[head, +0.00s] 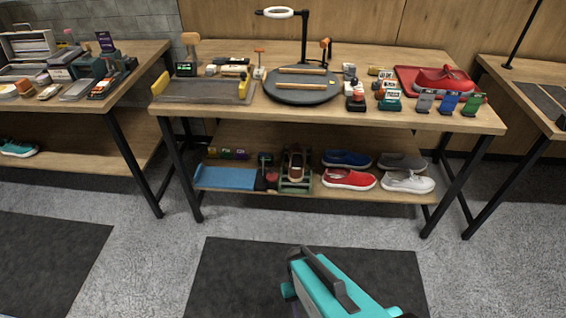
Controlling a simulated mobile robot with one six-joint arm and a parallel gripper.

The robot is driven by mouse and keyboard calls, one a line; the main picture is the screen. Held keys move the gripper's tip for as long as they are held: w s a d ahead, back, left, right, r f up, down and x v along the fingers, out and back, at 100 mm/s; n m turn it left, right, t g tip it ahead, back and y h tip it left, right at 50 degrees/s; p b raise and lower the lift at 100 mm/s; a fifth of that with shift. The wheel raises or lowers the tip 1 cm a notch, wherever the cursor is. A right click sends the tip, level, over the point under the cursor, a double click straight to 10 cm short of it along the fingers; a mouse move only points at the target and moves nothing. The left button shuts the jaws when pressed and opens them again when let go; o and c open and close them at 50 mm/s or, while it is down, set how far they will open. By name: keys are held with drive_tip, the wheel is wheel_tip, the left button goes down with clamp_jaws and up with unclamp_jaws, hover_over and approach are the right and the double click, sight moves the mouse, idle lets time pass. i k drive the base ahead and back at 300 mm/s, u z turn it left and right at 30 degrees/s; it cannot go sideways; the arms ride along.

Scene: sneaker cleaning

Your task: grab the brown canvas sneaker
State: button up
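A brown sneaker (295,163) is on the lower shelf of the middle table, near its centre. It is seen nearly end-on, with lighter edges, and sits in or on a small green stand (296,186). At this size I cannot tell its material. A teal and grey part of my arm shows at the bottom of the head view, in front of the table and well apart from the sneaker. My gripper's fingertips do not show.
On the lower shelf (240,140), blue, red, grey and white shoes stand right of the sneaker. A blue tray (226,177) and small dark and red items are on its left. The tabletop above holds a black turntable (302,92) and bottles. Floor in front is clear.

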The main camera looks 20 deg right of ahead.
sight(296, 152)
drive_tip(key=z, duration=0.85)
drive_tip(key=k, duration=0.1)
drive_tip(key=u, duration=2.5)
drive_tip(key=i, duration=2.25)
drive_tip(key=z, duration=0.6)
